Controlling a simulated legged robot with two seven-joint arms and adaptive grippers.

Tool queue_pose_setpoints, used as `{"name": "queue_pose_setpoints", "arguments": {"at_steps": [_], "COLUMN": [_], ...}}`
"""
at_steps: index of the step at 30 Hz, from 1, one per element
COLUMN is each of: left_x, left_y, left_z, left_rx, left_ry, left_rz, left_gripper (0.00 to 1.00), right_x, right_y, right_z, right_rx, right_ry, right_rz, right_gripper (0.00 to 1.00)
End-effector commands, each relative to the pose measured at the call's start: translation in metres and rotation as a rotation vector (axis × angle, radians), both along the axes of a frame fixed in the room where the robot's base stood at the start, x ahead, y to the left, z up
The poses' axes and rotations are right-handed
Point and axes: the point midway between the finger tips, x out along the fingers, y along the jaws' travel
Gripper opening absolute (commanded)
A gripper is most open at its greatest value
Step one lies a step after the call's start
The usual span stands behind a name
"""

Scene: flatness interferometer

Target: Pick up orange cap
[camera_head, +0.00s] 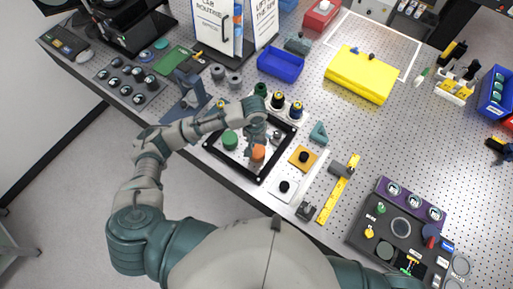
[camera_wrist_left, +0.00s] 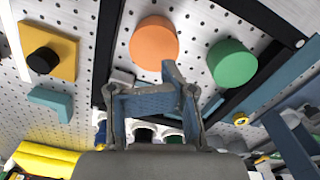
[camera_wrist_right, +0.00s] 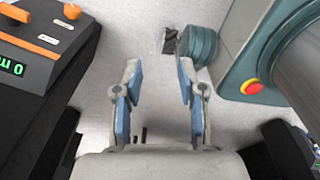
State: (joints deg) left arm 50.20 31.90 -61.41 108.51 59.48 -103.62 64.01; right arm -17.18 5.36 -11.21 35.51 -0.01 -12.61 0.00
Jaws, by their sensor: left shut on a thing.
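The orange cap (camera_head: 258,152) sits inside a black frame (camera_head: 240,170) on the perforated table. In the left wrist view the orange cap (camera_wrist_left: 154,42) is round and shows just beyond my left fingertips, which overlap its near edge. My left gripper (camera_head: 256,138) is low over the frame, beside the cap. In the left wrist view its fingers (camera_wrist_left: 168,88) are drawn together; what lies between them is hidden. A green cap (camera_head: 230,140) sits beside the orange one. My right gripper (camera_wrist_right: 158,85) is open and empty above the floor.
A yellow block with a black knob (camera_head: 302,157) and a white block with a black knob (camera_head: 284,186) stand right of the frame. A teal triangle (camera_head: 319,133), blue bin (camera_head: 281,65) and yellow cloth (camera_head: 360,75) lie farther off. A dark control panel (camera_head: 390,240) is at lower right.

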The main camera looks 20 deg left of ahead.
Motion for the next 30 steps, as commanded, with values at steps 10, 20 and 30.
{"name": "queue_pose_setpoints", "arguments": {"at_steps": [10, 20, 30], "left_x": [0.001, 0.001, 0.001], "left_y": [-0.003, -0.001, 0.0], "left_z": [0.027, 0.027, 0.027], "left_rx": [0.004, 0.003, 0.003], "left_ry": [0.0, 0.0, 0.0], "left_rz": [0.001, 0.001, 0.001], "left_gripper": [0.0, 0.59, 0.8], "right_x": [0.0, 0.0, 0.0], "right_y": [0.023, 0.009, 0.006], "right_z": [-0.001, -0.001, -0.001], "right_rx": [0.028, 0.01, 0.007], "right_ry": [0.001, 0.0, 0.0], "right_rz": [-0.001, 0.001, 0.001], "right_gripper": [0.4, 0.4, 0.4]}}
